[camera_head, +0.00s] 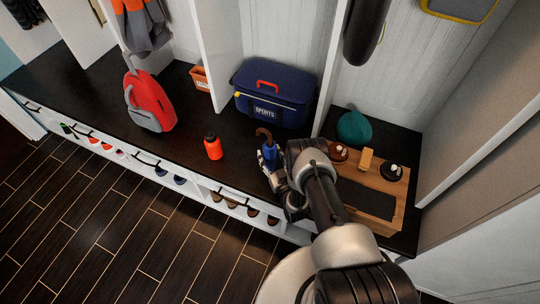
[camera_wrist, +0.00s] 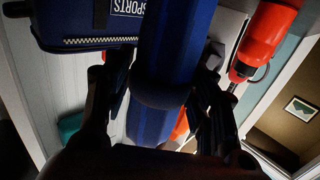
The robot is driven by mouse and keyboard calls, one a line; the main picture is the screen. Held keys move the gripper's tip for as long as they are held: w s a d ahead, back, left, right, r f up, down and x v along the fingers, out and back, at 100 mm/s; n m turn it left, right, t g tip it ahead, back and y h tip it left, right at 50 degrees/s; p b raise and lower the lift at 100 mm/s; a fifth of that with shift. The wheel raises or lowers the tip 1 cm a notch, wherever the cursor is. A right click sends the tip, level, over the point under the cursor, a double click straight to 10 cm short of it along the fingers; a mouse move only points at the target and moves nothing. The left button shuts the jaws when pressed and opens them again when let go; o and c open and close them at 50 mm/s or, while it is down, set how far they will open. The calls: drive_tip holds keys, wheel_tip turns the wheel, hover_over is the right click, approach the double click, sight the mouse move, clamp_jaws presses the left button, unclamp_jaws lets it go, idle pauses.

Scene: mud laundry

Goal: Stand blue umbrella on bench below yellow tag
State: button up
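The blue umbrella (camera_head: 269,152) is roughly upright in the head view, with its brown hooked handle (camera_head: 263,133) at the top. My gripper (camera_head: 272,170) is at its shaft, near the bench's front edge. In the wrist view the umbrella (camera_wrist: 165,95) fills the middle, with a finger of my gripper (camera_wrist: 165,85) close against each side. My gripper looks shut on it. The umbrella's lower end is hidden, so I cannot tell whether it touches the dark bench (camera_head: 85,88). A yellow-edged panel (camera_head: 460,8) is cut off at upper right; I cannot make out a separate yellow tag.
An orange bottle (camera_head: 213,147) and a red backpack (camera_head: 150,101) stand left of my gripper. A blue sports bag (camera_head: 275,93) is behind it. A wooden tray (camera_head: 390,213) with shoe-care things and a teal item (camera_head: 354,128) are right. Bare bench lies between backpack and bottle.

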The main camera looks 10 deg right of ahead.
sight(272, 160)
drive_tip(key=shift+o, duration=0.9)
drive_tip(key=shift+s+r, duration=0.15)
drive_tip(key=s+p, duration=0.1)
drive_tip(key=s, duration=0.3)
drive_tip(key=s+d+p, duration=0.1)
drive_tip(key=s, duration=0.2)
drive_tip(key=shift+p, duration=0.35)
drive_tip(key=shift+s, duration=0.1)
